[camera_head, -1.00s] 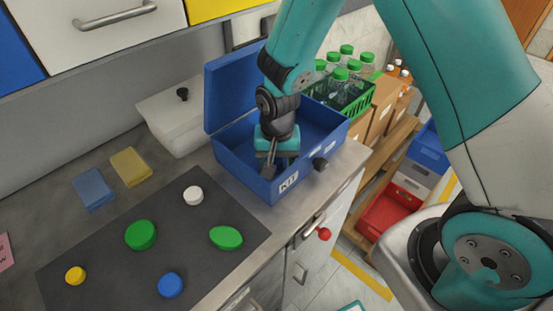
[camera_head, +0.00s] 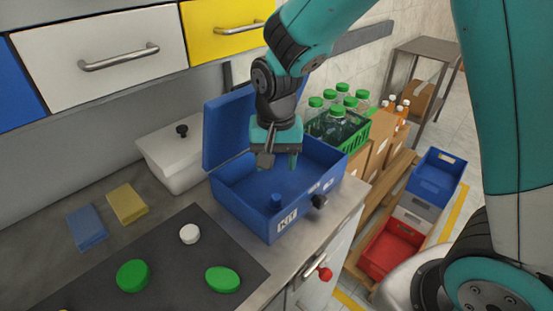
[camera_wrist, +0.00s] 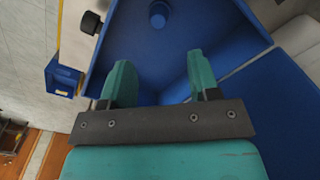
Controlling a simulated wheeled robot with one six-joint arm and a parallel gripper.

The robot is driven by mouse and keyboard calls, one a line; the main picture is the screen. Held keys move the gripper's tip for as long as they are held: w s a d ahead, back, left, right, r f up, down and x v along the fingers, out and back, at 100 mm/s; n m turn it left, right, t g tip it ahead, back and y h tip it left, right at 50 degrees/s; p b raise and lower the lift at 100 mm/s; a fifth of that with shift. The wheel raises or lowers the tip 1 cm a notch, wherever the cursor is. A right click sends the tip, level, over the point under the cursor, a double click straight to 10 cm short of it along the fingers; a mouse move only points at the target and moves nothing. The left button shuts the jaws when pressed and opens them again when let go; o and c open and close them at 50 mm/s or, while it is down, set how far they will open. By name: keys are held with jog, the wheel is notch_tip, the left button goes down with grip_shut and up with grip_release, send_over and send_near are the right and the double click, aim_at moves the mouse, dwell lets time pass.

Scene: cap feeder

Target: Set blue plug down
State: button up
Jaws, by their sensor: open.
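The blue plug (camera_head: 276,201) stands upright on the floor of the open blue box (camera_head: 240,211), near its front wall. It also shows in the wrist view (camera_wrist: 158,16) at the top, beyond my fingertips. My gripper (camera_head: 279,162) is open and empty, above the inside of the box, higher than the plug and apart from it. In the wrist view the two teal fingers (camera_wrist: 160,72) are spread with nothing between them.
The box lid stands raised at the back left. A white container (camera_head: 168,158) is beside it. The dark mat (camera_head: 170,252) holds green pieces (camera_head: 132,276) and a white one (camera_head: 190,234). A green bottle crate (camera_head: 352,138) is behind the box.

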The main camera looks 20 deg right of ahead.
jog(key=s+a+r+n+y, duration=0.2)
jog(key=s+r+n, duration=0.3)
jog(key=s, duration=0.4)
jog(key=s+a+r+n+y, duration=0.2)
jog(key=s+r+n, duration=0.4)
jog(key=s, duration=0.4)
jog(key=shift+a+r+n, duration=0.2)
jog(key=shift+n, duration=0.1)
